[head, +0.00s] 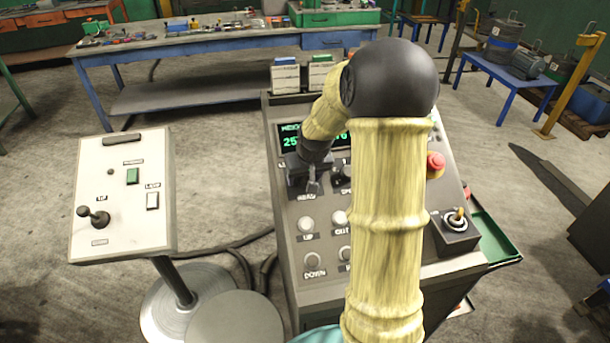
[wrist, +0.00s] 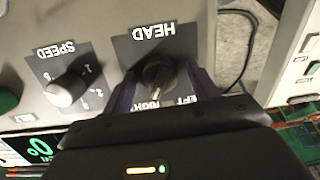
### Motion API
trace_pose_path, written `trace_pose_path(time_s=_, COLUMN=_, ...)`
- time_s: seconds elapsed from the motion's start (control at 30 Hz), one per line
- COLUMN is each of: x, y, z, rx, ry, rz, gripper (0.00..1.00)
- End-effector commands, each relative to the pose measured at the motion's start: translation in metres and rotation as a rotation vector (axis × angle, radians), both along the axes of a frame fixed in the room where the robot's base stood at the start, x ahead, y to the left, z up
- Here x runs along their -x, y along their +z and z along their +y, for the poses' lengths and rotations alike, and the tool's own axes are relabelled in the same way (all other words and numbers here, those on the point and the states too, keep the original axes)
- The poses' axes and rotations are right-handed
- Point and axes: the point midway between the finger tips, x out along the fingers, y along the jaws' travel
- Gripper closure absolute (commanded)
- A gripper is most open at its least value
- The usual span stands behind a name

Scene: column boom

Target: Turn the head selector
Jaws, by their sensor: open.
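The head selector (wrist: 158,73) is a dark round knob on a dark plate marked HEAD, LEFT and RIGHT, upside down in the wrist view. My gripper (wrist: 160,80) is open, with one purple finger on each side of the knob. I cannot tell whether either finger touches it.
The speed knob (wrist: 66,91) is beside the selector. The console (head: 290,260) also has several push buttons, a red mushroom button (head: 435,163) and a toggle joystick (head: 456,218). A pedestal panel (head: 122,205) with a lever stands to the left, with floor between.

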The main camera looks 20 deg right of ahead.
Motion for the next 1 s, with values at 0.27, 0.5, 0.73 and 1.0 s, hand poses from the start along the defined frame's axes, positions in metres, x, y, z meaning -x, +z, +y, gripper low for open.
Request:
trace_pose_path(time_s=0.27, x=0.0001, y=0.0005, z=-0.0001, rx=0.0, ry=0.0, rz=0.0, gripper=0.65)
trace_pose_path(time_s=0.5, x=0.0002, y=0.0006, z=0.0001, rx=0.0, ry=0.001, rz=0.0, gripper=0.86)
trace_pose_path(time_s=0.73, x=0.0001, y=0.0007, z=0.0005, rx=0.015, ry=0.027, rz=0.004, gripper=0.86)
trace_pose_path(time_s=1.0, x=-0.0001, y=0.0008, z=0.0011, rx=0.08, ry=0.134, rz=0.017, gripper=0.86)
